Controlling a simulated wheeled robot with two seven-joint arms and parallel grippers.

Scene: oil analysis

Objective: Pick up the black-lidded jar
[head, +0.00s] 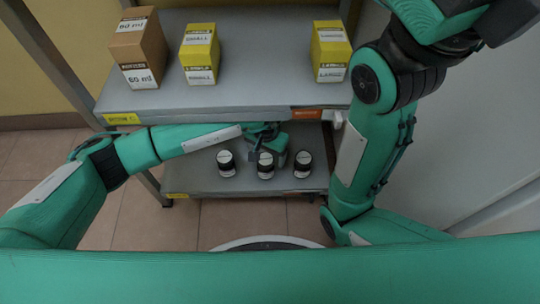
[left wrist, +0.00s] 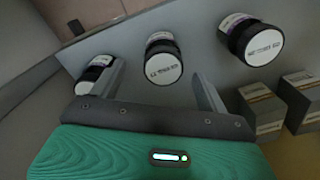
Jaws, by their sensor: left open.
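Three jars with dark lids and white top labels stand in a row on the lower shelf: a left jar (head: 227,163), a middle jar (head: 265,166) and a right jar (head: 303,164). My left gripper (head: 279,150) reaches in under the upper shelf, just behind the middle and right jars. In the left wrist view my left gripper (left wrist: 160,80) is open and empty. One jar (left wrist: 163,58) shows beyond the gap between its fingers. Another jar (left wrist: 96,72) is partly behind one finger. A black-lidded jar (left wrist: 256,42) is off to the right. My right gripper is out of view.
The upper shelf (head: 255,95) hangs over the lower shelf (head: 205,183). It holds a brown box (head: 138,50) and two yellow boxes, one left (head: 200,55) and one right (head: 330,52). More boxes (left wrist: 262,110) stand near the jars in the wrist view.

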